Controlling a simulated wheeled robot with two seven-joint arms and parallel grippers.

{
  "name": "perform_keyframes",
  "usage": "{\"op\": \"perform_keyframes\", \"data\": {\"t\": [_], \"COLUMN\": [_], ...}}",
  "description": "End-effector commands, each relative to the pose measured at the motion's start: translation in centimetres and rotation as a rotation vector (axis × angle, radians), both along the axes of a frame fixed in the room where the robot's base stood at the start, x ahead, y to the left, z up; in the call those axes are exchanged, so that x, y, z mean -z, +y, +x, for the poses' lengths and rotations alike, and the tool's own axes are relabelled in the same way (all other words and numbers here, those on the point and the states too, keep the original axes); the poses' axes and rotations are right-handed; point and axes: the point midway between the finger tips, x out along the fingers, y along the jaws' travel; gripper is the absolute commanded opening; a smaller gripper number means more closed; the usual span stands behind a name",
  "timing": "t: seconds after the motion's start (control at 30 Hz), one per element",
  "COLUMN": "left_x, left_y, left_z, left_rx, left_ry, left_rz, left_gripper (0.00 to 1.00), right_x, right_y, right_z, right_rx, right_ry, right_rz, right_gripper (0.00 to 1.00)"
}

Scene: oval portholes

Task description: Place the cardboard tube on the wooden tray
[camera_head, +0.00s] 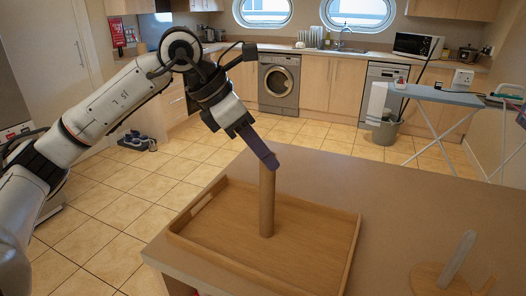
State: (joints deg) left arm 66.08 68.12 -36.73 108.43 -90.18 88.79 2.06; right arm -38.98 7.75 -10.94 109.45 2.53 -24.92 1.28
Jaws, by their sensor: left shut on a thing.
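The cardboard tube (267,205) is a plain brown cylinder standing upright inside the wooden tray (215,240). Its lower end appears to meet the tray floor, though I cannot tell whether it bears fully on it. My left gripper (267,160) reaches in from the upper left and is shut on the tube's top end. The fingers hide the tube's upper rim. The tray is a shallow rectangle with raised rims and a handle slot at its left side, lying on the brown tabletop. My right gripper is not in view.
A round wooden board (428,280) with a light upright piece (458,258) lies at the table's right front. An ironing board (440,95) and a grey bin (385,132) stand behind the table.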

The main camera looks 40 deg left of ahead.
Motion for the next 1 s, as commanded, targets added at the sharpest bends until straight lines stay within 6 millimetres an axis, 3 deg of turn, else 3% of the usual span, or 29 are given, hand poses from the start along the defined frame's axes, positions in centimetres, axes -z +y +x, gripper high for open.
{"op": "perform_keyframes", "data": {"t": [0.07, 0.1, 0.2, 0.6, 1.0], "left_x": [0.4, 0.2, 0.2, -0.7, -7.5], "left_y": [0.0, 0.0, 0.0, 0.2, 2.7], "left_z": [0.0, 0.0, 0.0, -0.2, -3.8], "left_rx": [0.0, 0.0, 0.0, -0.001, -0.001], "left_ry": [0.0, -0.001, 0.0, -0.003, -0.004], "left_rz": [0.0, -0.001, 0.0, 0.0, -0.001], "left_gripper": [0.0, 0.32, 0.45, 0.45, 0.45], "right_x": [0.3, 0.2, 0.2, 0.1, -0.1], "right_y": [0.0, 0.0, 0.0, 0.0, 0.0], "right_z": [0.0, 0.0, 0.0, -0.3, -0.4], "right_rx": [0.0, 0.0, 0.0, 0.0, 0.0], "right_ry": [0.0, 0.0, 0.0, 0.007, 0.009], "right_rz": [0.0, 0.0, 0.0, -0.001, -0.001], "right_gripper": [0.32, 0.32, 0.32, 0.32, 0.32]}}
